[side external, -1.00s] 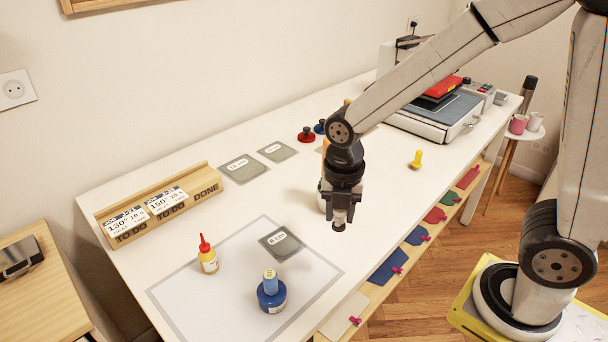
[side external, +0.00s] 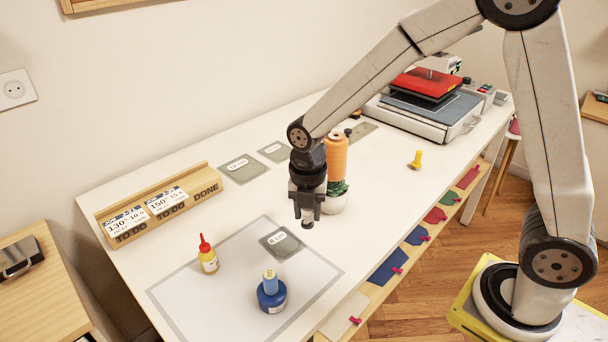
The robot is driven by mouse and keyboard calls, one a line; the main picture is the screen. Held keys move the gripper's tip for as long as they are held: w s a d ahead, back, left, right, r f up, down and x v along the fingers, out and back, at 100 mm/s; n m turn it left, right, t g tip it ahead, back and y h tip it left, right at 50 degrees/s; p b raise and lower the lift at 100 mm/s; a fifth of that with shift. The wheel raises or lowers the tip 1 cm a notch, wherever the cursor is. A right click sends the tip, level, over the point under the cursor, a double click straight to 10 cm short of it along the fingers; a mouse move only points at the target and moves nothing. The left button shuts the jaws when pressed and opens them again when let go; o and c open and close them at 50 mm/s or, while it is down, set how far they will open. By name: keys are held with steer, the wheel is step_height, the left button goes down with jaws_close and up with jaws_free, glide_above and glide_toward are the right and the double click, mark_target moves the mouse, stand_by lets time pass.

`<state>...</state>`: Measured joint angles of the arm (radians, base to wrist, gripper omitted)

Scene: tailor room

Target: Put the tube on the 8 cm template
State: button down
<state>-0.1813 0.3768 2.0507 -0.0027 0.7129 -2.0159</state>
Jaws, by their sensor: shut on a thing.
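The 8 cm template (side external: 282,244) is a grey plate with a white label, lying on the pale framed mat (side external: 215,300). My gripper (side external: 307,214) points down above the table, just right of the template in the picture. It is shut on a small dark grey thing (side external: 307,225) whose lower end shows under the fingers. Most of it is hidden, so I cannot tell its full shape or confirm it is the tube. A yellow bottle with a red tip (side external: 208,258) stands on the mat left of the template.
A blue pot (side external: 271,294) stands in front of the template. A wooden rack (side external: 160,208), two grey templates (side external: 240,169) and a heat press (side external: 425,110) are farther back.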

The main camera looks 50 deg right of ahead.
steer(key=w+f, duration=0.4)
steer(key=w+a+f, duration=0.1)
steer(key=w+f, duration=0.1)
steer(key=shift+w+f, duration=0.15)
steer(key=shift+w, duration=0.15)
steer(key=shift+w+f, duration=0.25)
steer(key=shift+f, duration=1.55)
steer(key=shift+f, duration=0.15)
steer(key=shift+c, duration=1.7)
jaws_free()
step_height(320, 180, up, 12)
